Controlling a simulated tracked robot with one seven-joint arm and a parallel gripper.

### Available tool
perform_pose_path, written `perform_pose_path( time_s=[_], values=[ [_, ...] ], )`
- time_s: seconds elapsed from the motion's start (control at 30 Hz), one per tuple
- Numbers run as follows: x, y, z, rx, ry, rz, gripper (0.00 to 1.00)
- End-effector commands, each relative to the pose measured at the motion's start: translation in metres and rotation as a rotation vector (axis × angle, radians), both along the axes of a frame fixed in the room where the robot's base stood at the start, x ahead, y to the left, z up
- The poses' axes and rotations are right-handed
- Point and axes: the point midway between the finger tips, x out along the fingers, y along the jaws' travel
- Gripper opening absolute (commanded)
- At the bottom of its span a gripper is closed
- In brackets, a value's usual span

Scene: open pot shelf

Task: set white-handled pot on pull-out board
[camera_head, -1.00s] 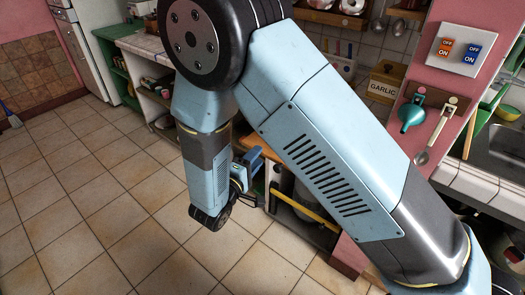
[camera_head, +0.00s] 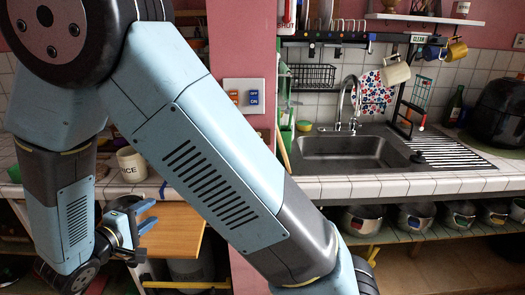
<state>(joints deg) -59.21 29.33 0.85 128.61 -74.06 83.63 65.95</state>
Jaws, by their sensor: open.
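Several metal pots stand in a row on the open shelf under the sink counter. The leftmost pot (camera_head: 362,219) shows a pale patch at its front; whether this is a white handle is too small to tell. Another pot (camera_head: 415,216) beside it and one further right (camera_head: 463,215) show coloured patches. The wooden pull-out board (camera_head: 172,232) juts out below the counter at the left, partly hidden by my arm. My gripper (camera_head: 148,214) is at the lower left, in front of the board's left end, open with nothing visible between its blue fingers. It is far left of the pots.
The sink (camera_head: 348,150) and tiled counter (camera_head: 420,185) lie above the pot shelf (camera_head: 400,234). A mug marked as rice (camera_head: 131,165) stands on the left counter. A yellow bar (camera_head: 187,285) runs below the board. My arm covers much of the left and middle.

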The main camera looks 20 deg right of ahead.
Motion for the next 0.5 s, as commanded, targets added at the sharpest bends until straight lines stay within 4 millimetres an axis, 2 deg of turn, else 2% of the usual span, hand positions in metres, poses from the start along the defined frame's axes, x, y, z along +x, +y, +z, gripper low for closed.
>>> perform_pose_path(
  time_s=[0.03,0.2,0.5],
  values=[
    [0.003,-0.020,0.013,0.027,0.024,-0.058,0.46],
    [0.003,-0.080,0.042,0.118,0.127,-0.224,0.46],
    [-0.020,-0.168,0.082,0.348,0.288,-0.449,0.46]
  ],
)
